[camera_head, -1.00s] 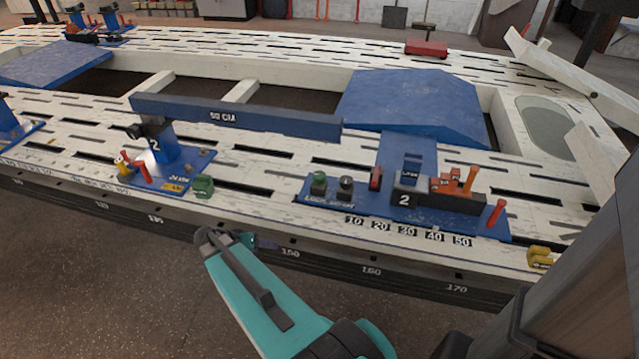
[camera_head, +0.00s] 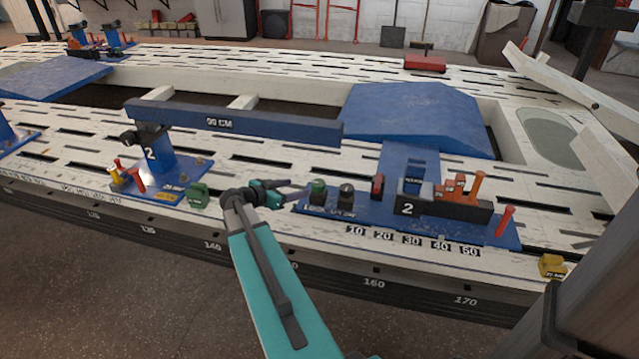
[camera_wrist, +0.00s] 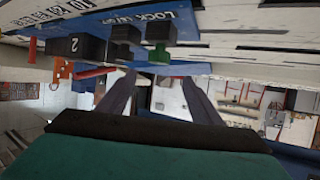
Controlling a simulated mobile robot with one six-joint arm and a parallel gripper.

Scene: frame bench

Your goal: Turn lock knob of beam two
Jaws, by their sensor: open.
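Beam two is a long blue beam (camera_head: 235,122) marked 90 CM, borne on a blue post (camera_head: 162,155) marked 2. A blue base plate (camera_head: 335,207) to the right carries a "LOCK" label under a green knob (camera_head: 318,187) and a black knob (camera_head: 346,192). Which is the lock knob I cannot tell for sure. My gripper (camera_head: 299,188) is open and empty just left of the green knob. In the wrist view the green knob (camera_wrist: 160,54) shows beyond and between my fingertips (camera_wrist: 158,78), seemingly untouched; the black knob (camera_wrist: 126,34) is beside it.
Right of the knobs stand a red switch (camera_head: 377,186), a black block (camera_head: 410,205) marked 2 and orange handles (camera_head: 478,184). A green piece (camera_head: 198,194) sits left of my wrist. The slotted white bench (camera_head: 245,170) is bare between the two blue plates.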

